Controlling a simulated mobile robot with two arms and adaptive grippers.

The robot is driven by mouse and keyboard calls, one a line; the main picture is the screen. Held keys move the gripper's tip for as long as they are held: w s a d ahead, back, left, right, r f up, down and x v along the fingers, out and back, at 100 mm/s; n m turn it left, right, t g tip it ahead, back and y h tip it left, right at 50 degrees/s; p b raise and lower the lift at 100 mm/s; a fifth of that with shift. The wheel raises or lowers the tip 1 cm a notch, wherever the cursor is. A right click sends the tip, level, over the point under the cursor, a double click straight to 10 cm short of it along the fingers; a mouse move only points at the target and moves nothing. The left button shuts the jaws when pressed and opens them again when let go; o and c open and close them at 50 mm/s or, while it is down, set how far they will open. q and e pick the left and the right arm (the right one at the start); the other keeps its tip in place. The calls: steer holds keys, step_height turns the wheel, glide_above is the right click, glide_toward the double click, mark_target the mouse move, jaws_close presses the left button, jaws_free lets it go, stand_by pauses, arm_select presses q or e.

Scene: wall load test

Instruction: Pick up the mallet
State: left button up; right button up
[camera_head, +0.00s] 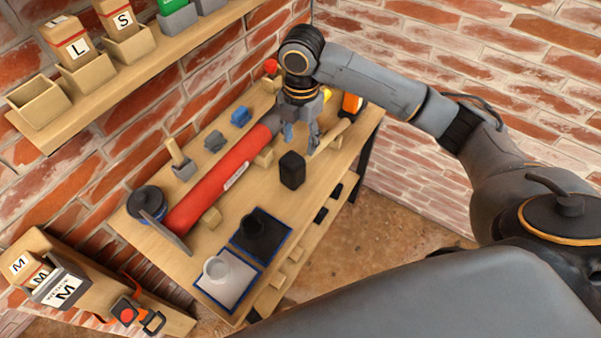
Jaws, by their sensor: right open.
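The mallet lies on the wooden workbench (190,262), with a black block-like head (292,171) and a light wooden handle (334,131) that points to the back right. My right gripper (301,142) points down over the bench, just behind the head and beside the handle in the picture. Its fingers are apart, with nothing seen between them. I cannot tell how high the fingertips are above the handle. My left gripper is not in view.
A long red cylinder (222,178) lies along the bench behind the mallet. A wall shelf (150,75) carries bins. A yellow-orange object (350,103) stands at the far end.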

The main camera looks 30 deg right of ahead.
mark_target(303, 159)
steer(key=shift+w+d+r, duration=0.25)
steer(key=shift+d+r, duration=0.1)
steer(key=shift+d, duration=0.1)
steer(key=shift+d+f, duration=0.1)
steer(key=shift+f, duration=0.15)
step_height(303, 159, down, 7)
steer(key=shift+s+f+p, duration=0.1)
steer(key=shift+p, duration=0.6)
steer(key=shift+s+f, duration=0.1)
steer(key=shift+f, duration=0.15)
steer(key=f, duration=0.1)
steer(key=f+p, duration=0.1)
steer(key=f, duration=0.1)
steer(key=f+p, duration=0.1)
steer(key=shift+s+d+f, duration=0.25)
steer(key=shift+f, duration=0.15)
steer(key=shift+w+d+f, duration=0.1)
steer(key=shift+f, duration=0.2)
steer(key=shift+w+f, duration=0.1)
steer(key=shift+w, duration=0.2)
steer(key=shift+r, duration=0.2)
steer(key=c, duration=0.8)
